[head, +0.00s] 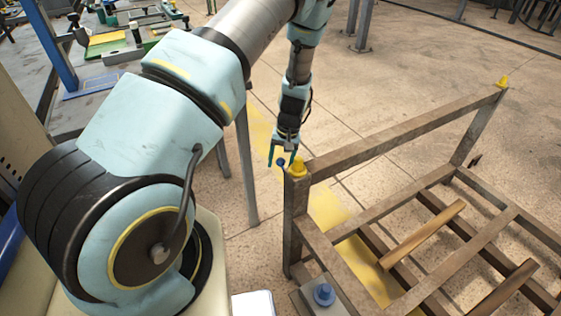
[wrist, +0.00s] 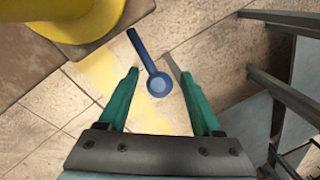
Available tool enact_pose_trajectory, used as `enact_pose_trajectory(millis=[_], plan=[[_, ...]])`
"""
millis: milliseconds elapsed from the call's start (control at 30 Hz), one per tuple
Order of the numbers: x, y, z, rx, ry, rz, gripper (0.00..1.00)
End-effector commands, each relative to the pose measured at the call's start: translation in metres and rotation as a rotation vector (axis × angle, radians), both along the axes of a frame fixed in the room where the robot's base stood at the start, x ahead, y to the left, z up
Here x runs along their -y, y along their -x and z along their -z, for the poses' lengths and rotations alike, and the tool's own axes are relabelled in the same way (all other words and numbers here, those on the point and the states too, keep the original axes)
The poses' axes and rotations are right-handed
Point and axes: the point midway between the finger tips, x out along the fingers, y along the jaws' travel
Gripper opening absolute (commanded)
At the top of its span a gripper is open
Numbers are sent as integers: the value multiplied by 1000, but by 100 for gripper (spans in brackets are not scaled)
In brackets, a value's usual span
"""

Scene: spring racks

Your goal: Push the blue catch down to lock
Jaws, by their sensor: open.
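The blue catch shows in the wrist view as a thin blue lever with a round end (wrist: 159,84). In the head view its small blue end (head: 281,162) shows beside the rack's near-left post. My gripper (head: 281,161) points down there, with its two green fingers open. In the wrist view the fingers of my gripper (wrist: 160,74) appear on either side of the lever's round end, with visible gaps. I cannot tell whether either finger touches it. The lever's far end reaches toward the post top.
A yellow cap (head: 298,167) tops the post close to my gripper and fills the wrist view's upper left (wrist: 85,15). The brown metal rack (head: 400,135) spreads right. Another blue knob (head: 324,293) sits on a near plate. Open floor (head: 420,60) lies behind.

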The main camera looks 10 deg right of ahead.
Motion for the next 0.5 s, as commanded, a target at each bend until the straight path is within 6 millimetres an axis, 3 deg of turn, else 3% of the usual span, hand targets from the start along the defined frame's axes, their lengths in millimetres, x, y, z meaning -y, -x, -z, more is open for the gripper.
enact_pose_trajectory(millis=[333, 500], plan=[[-1, 0, 4, -1, 0, 0, 65], [-1, 0, 4, -1, 0, 0, 46]])
